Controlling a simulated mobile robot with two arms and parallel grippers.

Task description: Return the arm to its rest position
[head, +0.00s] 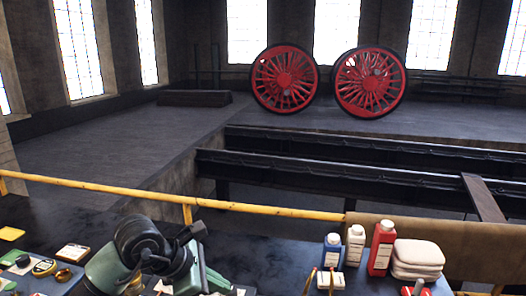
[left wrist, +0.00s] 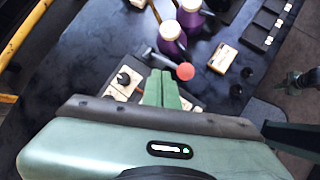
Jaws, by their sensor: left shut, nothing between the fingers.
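My left arm (head: 145,245), green with dark joints, is folded low at the front left of the head view, over the dark worktop. In the left wrist view my left gripper (left wrist: 163,75) has its green fingers together with nothing between them. It points at the worktop, near a dark tool with a round red end (left wrist: 185,71) and a tray with pale pieces (left wrist: 125,82). Whether the fingertips touch anything there cannot be told. My right gripper is not in view.
Purple bottles (left wrist: 170,33) and a small orange box (left wrist: 222,57) stand near the gripper. A yellow rail (head: 100,187) runs behind the worktop, before a pit.

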